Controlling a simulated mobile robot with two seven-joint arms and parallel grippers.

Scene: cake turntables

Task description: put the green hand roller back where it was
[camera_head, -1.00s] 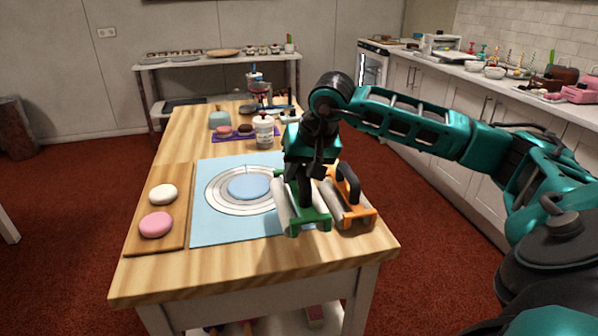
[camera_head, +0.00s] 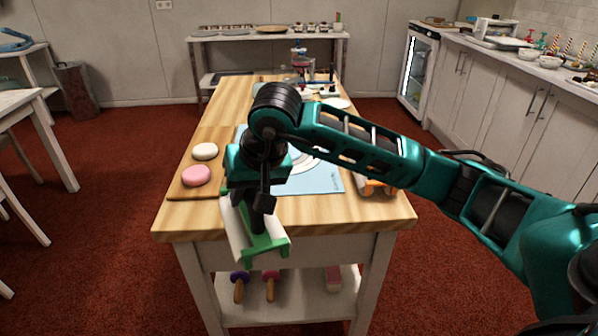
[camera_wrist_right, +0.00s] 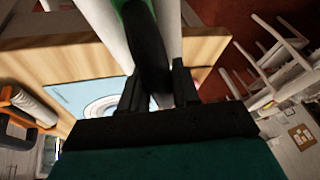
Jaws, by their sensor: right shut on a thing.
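The green hand roller (camera_head: 262,246) has a green frame, a pale roller and a dark handle. My right gripper (camera_head: 262,208) is shut on its dark handle (camera_wrist_right: 148,52) and holds it in front of the table's near edge, above the lower shelf. The right wrist view shows the jaws closed around the handle. An orange hand roller (camera_head: 374,187) lies at the right of the tabletop, partly hidden by my arm. It also shows at the left of the right wrist view (camera_wrist_right: 35,107). My left gripper is not in view.
The wooden table (camera_head: 320,212) bears a light blue mat (camera_head: 318,182) with a turntable, partly hidden. A board (camera_head: 177,192) with a white and a pink piece lies at the left. The lower shelf (camera_head: 310,304) holds purple-topped, pink-topped and other items.

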